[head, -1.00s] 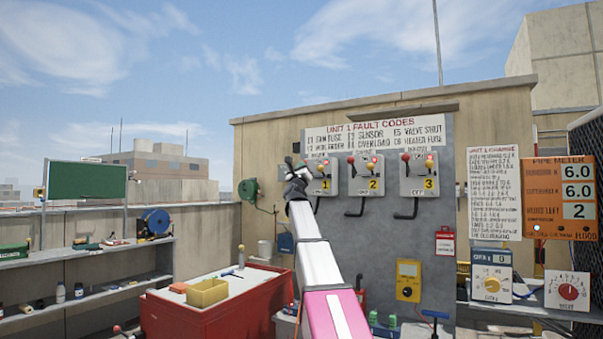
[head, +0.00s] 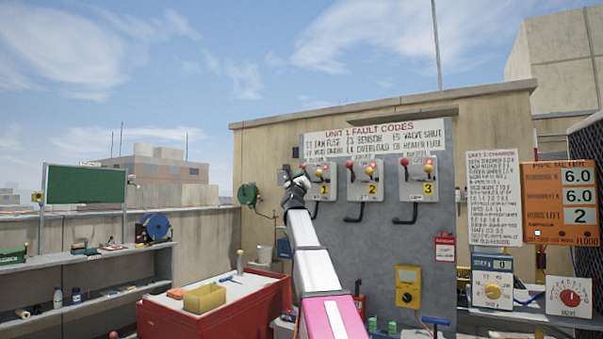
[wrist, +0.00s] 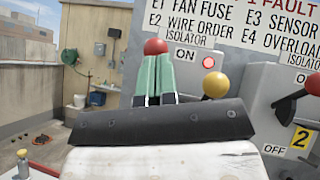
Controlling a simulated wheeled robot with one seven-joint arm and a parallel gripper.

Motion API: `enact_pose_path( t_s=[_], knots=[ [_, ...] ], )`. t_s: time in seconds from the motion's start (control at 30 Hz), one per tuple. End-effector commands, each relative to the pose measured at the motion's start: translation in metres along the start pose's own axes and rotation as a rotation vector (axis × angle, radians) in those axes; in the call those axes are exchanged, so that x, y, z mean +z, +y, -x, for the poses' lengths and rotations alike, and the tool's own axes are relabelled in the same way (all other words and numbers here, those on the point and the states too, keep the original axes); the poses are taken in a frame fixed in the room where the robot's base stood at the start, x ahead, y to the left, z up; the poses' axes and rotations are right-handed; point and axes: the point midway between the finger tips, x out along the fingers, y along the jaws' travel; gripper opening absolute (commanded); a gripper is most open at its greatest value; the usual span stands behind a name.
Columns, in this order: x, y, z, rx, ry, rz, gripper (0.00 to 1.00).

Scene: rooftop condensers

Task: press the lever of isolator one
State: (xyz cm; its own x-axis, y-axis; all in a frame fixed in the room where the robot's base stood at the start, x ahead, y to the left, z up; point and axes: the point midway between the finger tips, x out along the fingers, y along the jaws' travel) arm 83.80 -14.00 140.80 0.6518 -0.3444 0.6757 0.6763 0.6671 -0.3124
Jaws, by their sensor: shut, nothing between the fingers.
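Isolator one (head: 326,189) is the leftmost of three grey boxes on the wall panel, with a yellow "1" plate. In the wrist view a red ball knob (wrist: 155,46), apparently its lever's end, shows just beyond my fingertips. A yellow ball (wrist: 215,85) and a lit red lamp (wrist: 208,62) are right of the fingers. My gripper (head: 301,172) is in front of the box's left side; its green fingers (wrist: 156,62) are shut and empty. They overlap the red knob's lower edge; I cannot tell if they touch it. The lever's shaft is hidden behind the fingers.
Isolator two (head: 366,180) and isolator three (head: 418,180) stand close on the right, with protruding knobs and black bent bars below. A fault code sign (head: 375,140) is above. A green reel (head: 248,195) hangs left.

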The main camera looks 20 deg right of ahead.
Motion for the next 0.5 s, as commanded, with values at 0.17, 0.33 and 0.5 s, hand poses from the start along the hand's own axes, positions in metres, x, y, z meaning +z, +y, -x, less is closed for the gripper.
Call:
enact_pose_path(
  t_s=[0.17,0.33,0.5],
  knots=[
    [0.017,-0.006,0.043,0.0,-0.001,-0.002,0.0],
    [0.037,-0.013,0.07,0.0,0.001,-0.002,0.0],
    [0.054,-0.018,0.088,0.0,0.0,-0.002,0.0]
  ],
)
